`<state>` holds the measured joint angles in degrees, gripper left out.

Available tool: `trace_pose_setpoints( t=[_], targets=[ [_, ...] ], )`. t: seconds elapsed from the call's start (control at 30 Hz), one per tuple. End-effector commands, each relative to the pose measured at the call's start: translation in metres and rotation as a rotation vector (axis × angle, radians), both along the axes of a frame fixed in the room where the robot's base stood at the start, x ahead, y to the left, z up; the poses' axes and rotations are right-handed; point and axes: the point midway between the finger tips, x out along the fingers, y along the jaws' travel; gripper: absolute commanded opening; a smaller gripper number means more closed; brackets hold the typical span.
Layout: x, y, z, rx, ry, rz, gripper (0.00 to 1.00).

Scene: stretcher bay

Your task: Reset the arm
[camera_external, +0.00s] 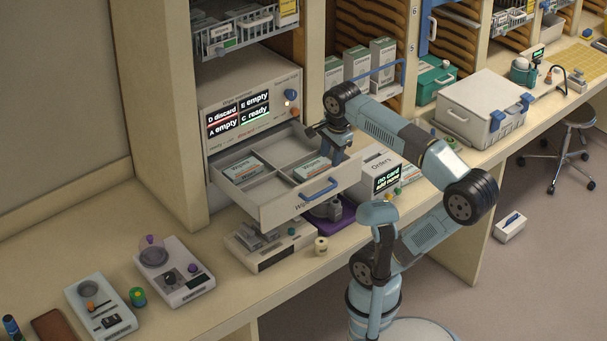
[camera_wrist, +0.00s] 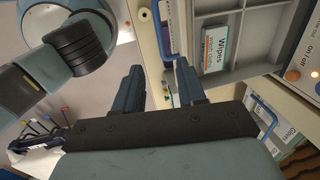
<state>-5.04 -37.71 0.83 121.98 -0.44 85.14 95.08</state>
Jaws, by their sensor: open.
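My arm reaches from the right over the bench toward an open white drawer (camera_external: 262,205). My gripper (camera_external: 334,158) hangs over the drawer's right end, close to a small white and teal box (camera_external: 311,168). In the wrist view my gripper's two dark fingers (camera_wrist: 160,80) are apart with nothing held between them. There the box, labelled "Wipes" (camera_wrist: 214,50), lies in a grey drawer compartment to the right of the fingers, apart from them. The exact height of the fingers above the drawer is hard to tell.
Another box (camera_external: 242,168) lies in the drawer's left compartment. A blue handle (camera_external: 319,188) sticks out from the drawer front. A screen panel (camera_external: 238,115) stands behind. The "Orders" unit (camera_external: 379,165) is right of the drawer. Devices (camera_external: 174,275) stand on the bench at left.

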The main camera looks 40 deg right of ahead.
Motion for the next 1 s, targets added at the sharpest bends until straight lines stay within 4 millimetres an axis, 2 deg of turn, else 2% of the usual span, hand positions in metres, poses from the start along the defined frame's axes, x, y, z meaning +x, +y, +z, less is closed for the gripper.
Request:
trace_pose_setpoints(
  t=[0.27,1.0],
  targets=[
    [0.002,0.000,-0.009,0.001,0.000,0.000,0.40],
    [0.022,0.000,-0.118,0.000,0.003,0.001,0.40]
  ],
)
